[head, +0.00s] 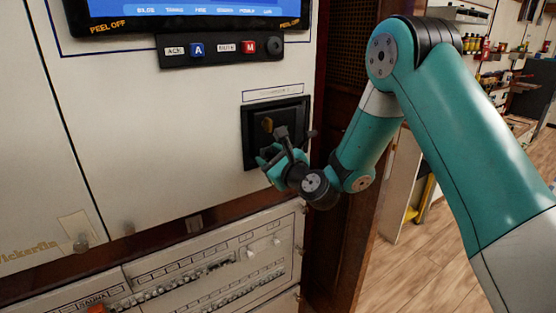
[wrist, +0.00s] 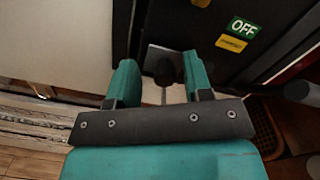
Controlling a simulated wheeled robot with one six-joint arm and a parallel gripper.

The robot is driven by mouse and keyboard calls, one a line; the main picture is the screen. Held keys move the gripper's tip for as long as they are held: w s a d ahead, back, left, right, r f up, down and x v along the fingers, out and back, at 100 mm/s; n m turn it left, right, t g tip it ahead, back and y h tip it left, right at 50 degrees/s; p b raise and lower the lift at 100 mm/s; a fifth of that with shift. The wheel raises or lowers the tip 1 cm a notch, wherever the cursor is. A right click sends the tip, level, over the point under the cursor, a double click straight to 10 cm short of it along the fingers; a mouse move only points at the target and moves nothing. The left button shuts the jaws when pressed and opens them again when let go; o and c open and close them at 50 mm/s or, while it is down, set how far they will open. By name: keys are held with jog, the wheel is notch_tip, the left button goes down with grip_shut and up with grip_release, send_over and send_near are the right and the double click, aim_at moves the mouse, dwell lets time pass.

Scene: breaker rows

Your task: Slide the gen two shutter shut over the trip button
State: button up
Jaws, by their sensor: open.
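A dark square recessed panel (head: 249,125) is set in the pale cabinet face, below a small label plate, in the head view. A yellowish part (head: 267,124) shows in it. My gripper (head: 272,157) is in front of the panel's lower part and hides some of it. In the wrist view my gripper (wrist: 160,72) is open, with a teal finger on each side of a dark round knob (wrist: 163,72). A greyish plate (wrist: 154,53) shows behind the knob. I cannot tell whether the fingers touch the knob. The gen two shutter and trip button cannot be told apart for certain.
Above the panel are a screen (head: 190,10) and a strip with blue A (head: 198,49) and red M (head: 249,46) buttons. A breaker panel (head: 215,270) lies below.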

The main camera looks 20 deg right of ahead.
jog(key=shift+s+d+f+b, duration=0.2)
jog(key=shift+s+b, duration=0.3)
jog(key=shift+b, duration=0.25)
jog(key=b+v, duration=1.6)
jog(key=b, duration=0.2)
jog(key=shift+s+r, duration=0.15)
jog(key=shift+r, duration=0.05)
